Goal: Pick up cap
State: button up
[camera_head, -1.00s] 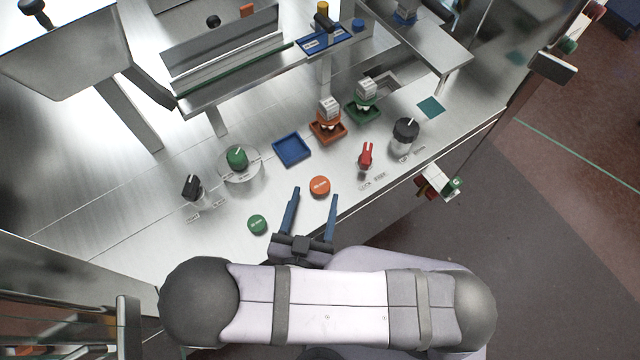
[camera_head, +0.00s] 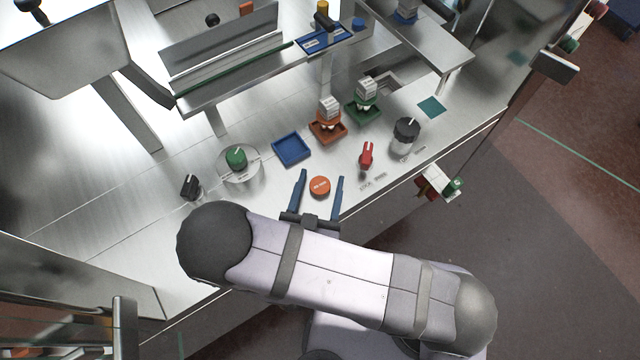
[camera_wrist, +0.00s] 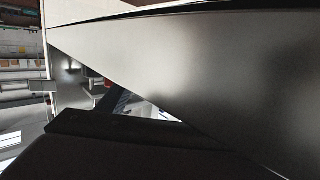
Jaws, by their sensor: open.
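An orange cap (camera_head: 320,186) lies flat on the steel worktop. It is round, with small pale lettering on top. My gripper (camera_head: 321,181) is open, its two blue fingers reaching forward on the left and right of the cap in the head view. The fingers look apart from the cap, and their height above the worktop is hard to tell. The wrist view shows a large grey surface and dark gripper parts, with no cap in sight.
A blue tray (camera_head: 291,149), an orange tray (camera_head: 328,130) and a green tray (camera_head: 364,108) stand behind the gripper. A red lever (camera_head: 366,156) stands close on the right, with a black-topped knob (camera_head: 406,131) beyond. A green knob (camera_head: 236,158) sits left. The worktop's front edge is near.

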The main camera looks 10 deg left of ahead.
aim_at(320, 185)
jog(key=c, duration=1.1)
jog(key=shift+r, duration=0.2)
jog(key=shift+r+b, duration=0.9)
jog(key=shift+r, duration=3.9)
jog(key=shift+f+b, duration=1.5)
jog(key=shift+b, duration=0.05)
